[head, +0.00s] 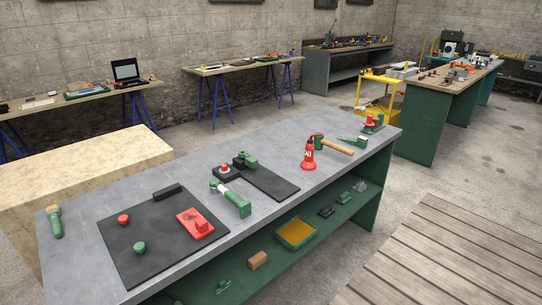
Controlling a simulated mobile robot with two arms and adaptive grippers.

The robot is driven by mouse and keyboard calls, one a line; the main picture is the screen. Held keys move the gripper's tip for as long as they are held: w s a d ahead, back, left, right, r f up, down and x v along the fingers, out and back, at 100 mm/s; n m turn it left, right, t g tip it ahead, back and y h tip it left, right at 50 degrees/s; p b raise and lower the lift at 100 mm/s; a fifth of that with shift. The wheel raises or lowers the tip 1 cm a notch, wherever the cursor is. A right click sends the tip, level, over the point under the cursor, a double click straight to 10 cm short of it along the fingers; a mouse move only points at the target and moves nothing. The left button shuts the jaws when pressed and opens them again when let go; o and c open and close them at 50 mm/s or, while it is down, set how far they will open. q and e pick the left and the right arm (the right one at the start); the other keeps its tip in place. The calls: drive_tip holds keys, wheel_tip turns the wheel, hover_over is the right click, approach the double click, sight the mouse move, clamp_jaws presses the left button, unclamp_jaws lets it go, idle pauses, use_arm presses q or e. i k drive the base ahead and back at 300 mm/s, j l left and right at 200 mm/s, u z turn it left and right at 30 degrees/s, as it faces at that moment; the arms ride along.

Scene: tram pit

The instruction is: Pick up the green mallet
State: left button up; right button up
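A mallet (338,147) with a light wooden handle lies toward the right part of the long grey-topped workbench (330,180). Its green head is at the left end, right behind a red oil can (308,157). The can's top partly overlaps the head, and I cannot tell whether they touch. The handle points right, toward the bench's front edge. Neither of my grippers is in the head view.
Near the mallet are a green tool (352,140) and a red-and-green device (371,123). A green tool (231,198) and dark mats (150,225) lie further left. A shelf below holds a yellow-lined tray (296,233). Wooden slats (450,255) cover floor at right.

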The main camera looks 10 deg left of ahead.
sight(320, 141)
drive_tip(key=i+u, duration=0.1)
drive_tip(key=u, duration=0.35)
drive_tip(key=i+l+u, duration=0.1)
drive_tip(key=u, duration=0.35)
drive_tip(key=i+l+u, duration=0.2)
drive_tip(key=l, duration=0.2)
drive_tip(key=i+l+u, duration=0.15)
drive_tip(key=l, duration=0.3)
drive_tip(key=i+l+u, duration=0.2)
drive_tip(key=l, duration=0.25)
drive_tip(key=l+u, duration=0.2)
drive_tip(key=l, duration=0.25)
drive_tip(key=l+u, duration=0.2)
drive_tip(key=l, duration=0.25)
drive_tip(key=i, duration=0.05)
